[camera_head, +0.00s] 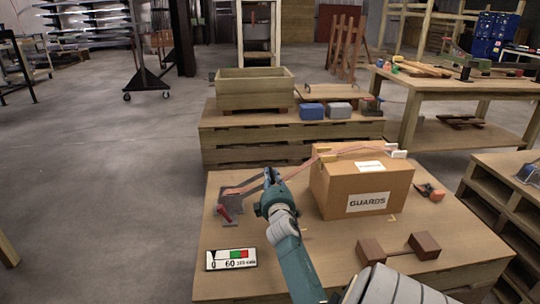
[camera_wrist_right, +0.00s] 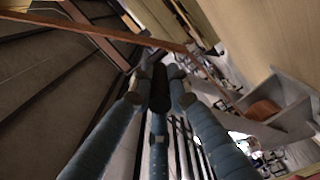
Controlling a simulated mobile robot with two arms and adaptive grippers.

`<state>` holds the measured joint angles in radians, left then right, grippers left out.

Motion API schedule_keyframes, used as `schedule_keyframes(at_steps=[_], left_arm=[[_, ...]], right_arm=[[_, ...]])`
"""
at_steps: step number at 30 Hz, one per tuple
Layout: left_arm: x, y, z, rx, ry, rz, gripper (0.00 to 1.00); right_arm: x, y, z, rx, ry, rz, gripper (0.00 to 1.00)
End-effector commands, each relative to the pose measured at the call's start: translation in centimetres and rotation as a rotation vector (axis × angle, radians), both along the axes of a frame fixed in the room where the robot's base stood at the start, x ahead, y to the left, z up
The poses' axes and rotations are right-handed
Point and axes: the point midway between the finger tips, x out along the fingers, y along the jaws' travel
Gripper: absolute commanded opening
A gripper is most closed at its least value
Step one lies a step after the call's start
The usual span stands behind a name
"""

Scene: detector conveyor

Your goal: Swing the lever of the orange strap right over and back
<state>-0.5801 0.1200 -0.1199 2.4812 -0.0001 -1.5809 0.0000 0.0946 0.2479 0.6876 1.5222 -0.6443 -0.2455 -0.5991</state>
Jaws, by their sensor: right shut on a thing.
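The orange strap (camera_head: 296,170) runs from a grey bracket (camera_head: 232,201) on the wooden table, past my right gripper, and over the top of a cardboard box marked GUARDS (camera_head: 332,198). In the right wrist view the strap (camera_wrist_right: 110,31) crosses beyond the fingertips. My right gripper (camera_head: 270,178) stands left of the box. In the right wrist view its blue-grey fingers (camera_wrist_right: 160,92) are shut on a dark bar, which seems to be the strap's lever (camera_wrist_right: 160,78). In the head view the fingers hide most of the lever. My left gripper is out of sight.
A gauge card (camera_head: 231,259) lies at the table's front left. A red-handled part (camera_head: 224,213) is beside the bracket. A brown dumbbell-shaped block (camera_head: 398,249) lies at front right, and an orange and dark item (camera_head: 431,192) right of the box. A wooden crate (camera_head: 254,92) stands behind.

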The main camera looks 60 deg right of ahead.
Motion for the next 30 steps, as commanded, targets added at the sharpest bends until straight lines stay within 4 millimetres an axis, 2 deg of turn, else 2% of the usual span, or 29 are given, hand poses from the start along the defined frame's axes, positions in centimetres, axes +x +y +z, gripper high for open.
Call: schedule_keyframes(at_steps=[7, 8, 10, 11, 22, 26, 30], left_arm=[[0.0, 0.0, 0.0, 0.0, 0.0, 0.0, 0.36], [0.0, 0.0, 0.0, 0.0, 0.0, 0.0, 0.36], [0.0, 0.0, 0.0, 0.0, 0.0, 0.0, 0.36], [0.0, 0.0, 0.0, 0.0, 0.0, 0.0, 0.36], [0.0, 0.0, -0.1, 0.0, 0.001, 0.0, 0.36], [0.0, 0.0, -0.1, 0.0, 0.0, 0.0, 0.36], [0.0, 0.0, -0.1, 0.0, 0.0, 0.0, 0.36]], right_arm=[[-0.4, -0.3, -0.4, 0.007, 0.006, -0.01, 0.0], [-0.4, -0.3, -0.4, 0.007, 0.006, -0.01, 0.18], [-0.4, -0.3, -0.5, 0.007, 0.008, -0.011, 0.32], [-0.4, -0.3, -0.5, 0.007, 0.007, -0.01, 0.36], [-0.5, 0.3, -0.4, 0.005, 0.005, -0.005, 0.36], [-1.7, 1.7, -0.4, 0.004, 0.006, -0.004, 0.36], [-3.8, 4.0, -0.5, 0.006, 0.007, -0.005, 0.36]])
